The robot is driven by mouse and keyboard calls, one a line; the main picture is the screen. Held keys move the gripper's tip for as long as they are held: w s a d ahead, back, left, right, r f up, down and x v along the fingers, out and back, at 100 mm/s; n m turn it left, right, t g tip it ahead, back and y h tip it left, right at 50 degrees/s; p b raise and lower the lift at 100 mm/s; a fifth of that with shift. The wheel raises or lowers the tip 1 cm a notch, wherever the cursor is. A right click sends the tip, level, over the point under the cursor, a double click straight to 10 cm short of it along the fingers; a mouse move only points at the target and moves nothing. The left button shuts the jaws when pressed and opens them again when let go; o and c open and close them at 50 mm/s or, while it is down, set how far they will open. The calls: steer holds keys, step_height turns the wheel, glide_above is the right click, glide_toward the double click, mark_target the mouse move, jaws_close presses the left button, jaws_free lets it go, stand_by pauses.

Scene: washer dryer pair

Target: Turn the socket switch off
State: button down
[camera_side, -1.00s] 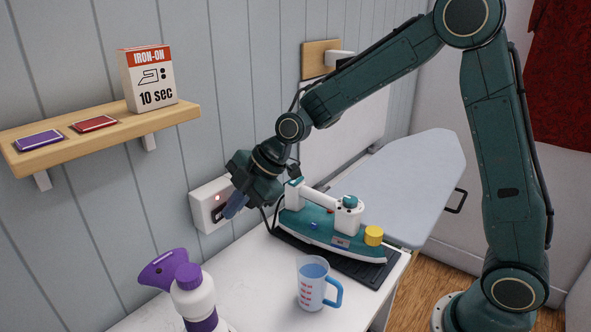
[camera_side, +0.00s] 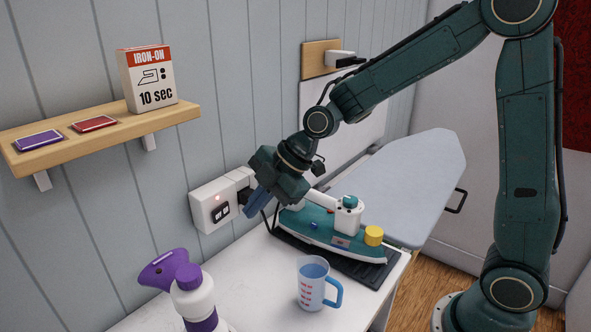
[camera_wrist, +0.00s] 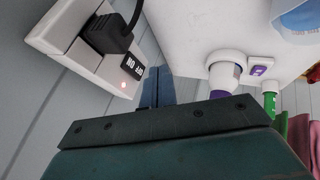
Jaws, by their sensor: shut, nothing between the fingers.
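The white socket box (camera_side: 207,207) is on the wall at the table's back edge, with its dark ON/OFF switch (camera_side: 221,212) facing out. I cannot tell which way the switch is tipped. My gripper (camera_side: 252,210) is shut and empty, just right of the switch and apart from it. Its blue fingers also show in the wrist view (camera_wrist: 157,88).
A teal iron (camera_side: 325,228) rests on a dark pad right of my gripper. A measuring jug (camera_side: 311,285) and a purple-and-white spray bottle (camera_side: 192,295) stand on the white table (camera_side: 250,275). A wooden shelf (camera_side: 100,140) is above left; an ironing board (camera_side: 410,175) is behind.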

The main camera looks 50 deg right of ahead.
steer(key=v, duration=0.8)
steer(key=shift+w, duration=0.1)
steer(key=shift+s+a+r+n, duration=0.25)
steer(key=shift+a+n, duration=0.25)
steer(key=shift+a, duration=0.05)
steer(key=shift+f, duration=0.1)
